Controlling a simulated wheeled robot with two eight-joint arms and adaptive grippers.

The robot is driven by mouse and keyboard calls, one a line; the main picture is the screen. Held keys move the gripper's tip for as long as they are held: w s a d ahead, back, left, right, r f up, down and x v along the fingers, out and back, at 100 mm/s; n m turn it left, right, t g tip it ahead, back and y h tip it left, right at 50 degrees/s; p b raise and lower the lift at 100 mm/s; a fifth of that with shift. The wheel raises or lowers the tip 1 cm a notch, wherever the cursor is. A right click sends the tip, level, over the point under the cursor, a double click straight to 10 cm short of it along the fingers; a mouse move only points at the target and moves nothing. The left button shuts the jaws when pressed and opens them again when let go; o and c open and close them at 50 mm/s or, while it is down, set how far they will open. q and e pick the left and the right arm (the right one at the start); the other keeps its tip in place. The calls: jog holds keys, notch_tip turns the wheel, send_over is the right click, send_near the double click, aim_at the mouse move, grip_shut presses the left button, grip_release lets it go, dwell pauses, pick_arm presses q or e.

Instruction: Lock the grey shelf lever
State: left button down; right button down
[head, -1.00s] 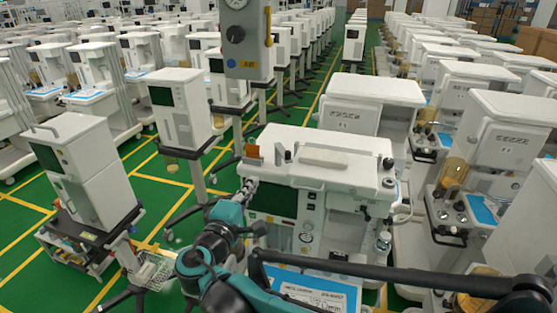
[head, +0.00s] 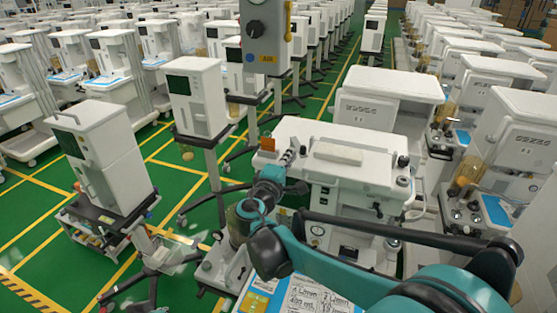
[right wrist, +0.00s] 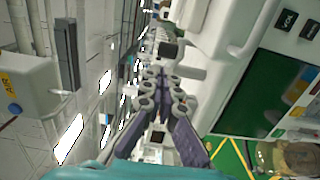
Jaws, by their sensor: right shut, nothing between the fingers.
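The box's upper end is cut off. A grey box with a yellow label (right wrist: 28,85), which looks like the same one, is at the left of the right wrist view; no lever shows on it there. My right gripper (head: 290,154) is shut and empty, in front of and below the box in the head view. Its fingers (right wrist: 163,90) also show in the right wrist view. My left gripper is out of view.
A white anaesthesia cart (head: 347,150) stands just beyond my right gripper. Its dark screen (right wrist: 268,85) is close on the right in the wrist view. Another white cart (head: 105,158) stands at left. Green floor (head: 40,225) is open between carts.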

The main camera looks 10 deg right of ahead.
jog(key=shift+d, duration=0.6)
jog(key=shift+d, duration=0.1)
jog(key=shift+s+d+n+t+y, duration=0.1)
jog(key=shift+d+n+t+y, duration=0.25)
jog(key=shift+y, duration=0.25)
